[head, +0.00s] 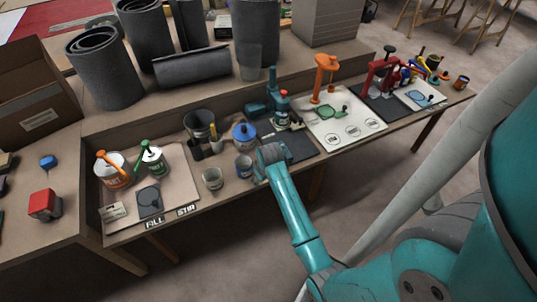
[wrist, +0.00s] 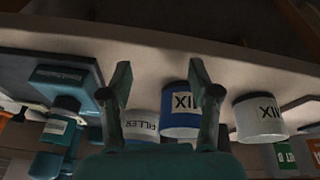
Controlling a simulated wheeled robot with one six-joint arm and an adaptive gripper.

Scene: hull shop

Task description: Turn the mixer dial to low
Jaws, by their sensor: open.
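A teal machine (head: 282,112) that looks like the mixer stands at the back of the bench, with a small red part on it. Teal machine parts (wrist: 62,82) also show at the left of the wrist view, with a pale label. I cannot make out a dial in either view. My gripper (wrist: 158,85) is open and empty, its two fingers spread in the wrist view. In the head view my arm's end is over the bench's front edge, in front of the mixer, and hides the fingers. A blue cup labelled MIX (wrist: 182,112) shows beyond the fingers.
A paint board (head: 185,180) with cans lies further left. A white board (head: 345,125) with an orange stand (head: 325,75) is right of the mixer. Grey rolls (head: 105,70) fill the shelf behind.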

